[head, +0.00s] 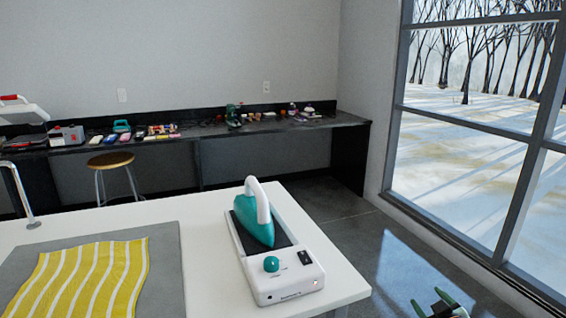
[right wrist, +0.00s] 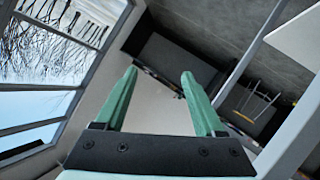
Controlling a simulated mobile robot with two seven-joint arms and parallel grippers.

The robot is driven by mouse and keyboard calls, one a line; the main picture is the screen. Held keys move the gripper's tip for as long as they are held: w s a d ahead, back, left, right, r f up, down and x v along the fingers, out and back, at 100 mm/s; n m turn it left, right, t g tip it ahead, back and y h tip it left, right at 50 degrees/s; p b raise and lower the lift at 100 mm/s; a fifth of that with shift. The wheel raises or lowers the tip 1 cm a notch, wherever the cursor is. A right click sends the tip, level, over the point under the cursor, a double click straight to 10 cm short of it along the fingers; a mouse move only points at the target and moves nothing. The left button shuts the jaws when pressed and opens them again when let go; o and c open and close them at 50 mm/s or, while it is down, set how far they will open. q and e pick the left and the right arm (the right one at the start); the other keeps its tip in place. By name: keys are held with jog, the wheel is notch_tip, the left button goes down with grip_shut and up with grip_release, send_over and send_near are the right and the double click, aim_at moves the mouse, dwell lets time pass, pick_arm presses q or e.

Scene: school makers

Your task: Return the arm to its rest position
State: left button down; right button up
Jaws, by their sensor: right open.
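My right gripper (head: 440,306) shows at the bottom right of the head view, low beside the white table and apart from it. In the right wrist view its two green fingers (right wrist: 160,100) are spread with nothing between them. My left gripper is not in the head view. A teal and white iron (head: 256,222) stands on its white base (head: 290,280) at the table's right end. A yellow cloth with white wavy stripes (head: 85,280) lies on a grey mat (head: 168,262) at the left.
The white table (head: 205,270) fills the lower left. The grey floor (head: 350,235) is clear between it and the large window (head: 470,120). A black bench (head: 270,126) with small items runs along the back wall. A stool (head: 112,162) stands before it.

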jog(key=s+a+f+g+y, duration=0.2)
jog(key=s+a+f+y, duration=0.1)
jog(key=s+a+f, duration=0.9)
jog(key=s+a+f+m+g+y, duration=0.1)
jog(key=s+a+f, duration=0.1)
jog(key=s+a, duration=0.5)
jog(key=s+a+f+m+g+y, duration=0.1)
jog(key=s+a+g, duration=0.1)
jog(key=s+a, duration=0.6)
pick_arm(q)
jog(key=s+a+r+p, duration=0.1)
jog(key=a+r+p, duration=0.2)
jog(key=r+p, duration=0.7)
jog(key=p, duration=0.4)
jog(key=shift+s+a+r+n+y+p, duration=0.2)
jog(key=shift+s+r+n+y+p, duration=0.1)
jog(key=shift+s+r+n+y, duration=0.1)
pick_arm(e)
jog(key=s+d+r, duration=0.4)
jog(key=d+r, duration=0.1)
jog(key=r, duration=0.6)
jog(key=shift+t, duration=0.4)
